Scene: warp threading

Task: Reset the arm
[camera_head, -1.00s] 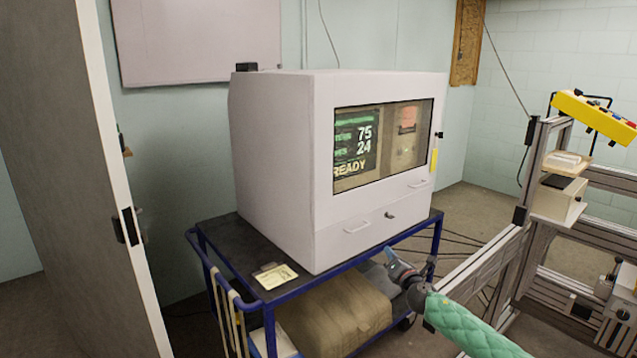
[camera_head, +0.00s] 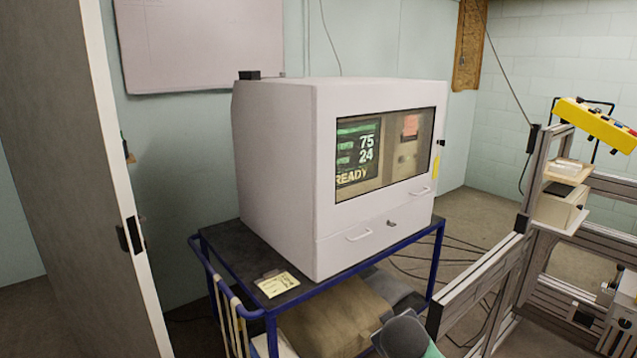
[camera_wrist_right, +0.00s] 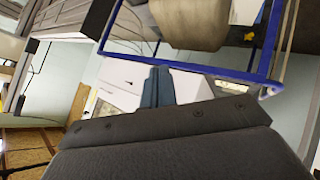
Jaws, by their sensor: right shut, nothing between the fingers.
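My right gripper (camera_wrist_right: 157,82) shows in the right wrist view as two blue-grey fingers lying together, with nothing between them. Beyond the fingertips are the blue cart frame and the white cabinet, seen upside down. In the head view a dark grey part of my right arm and a bit of its green sleeve show at the bottom edge, in front of the cart. The fingers cannot be made out there. My left arm and gripper are not in view.
A white cabinet (camera_head: 275,170) with a lit window stands on a blue cart (camera_head: 222,258). A tan bundle (camera_head: 325,325) lies on the cart's lower shelf. A metal frame (camera_head: 480,275) with a yellow button box (camera_head: 595,122) stands at right. A door (camera_head: 65,180) is at left.

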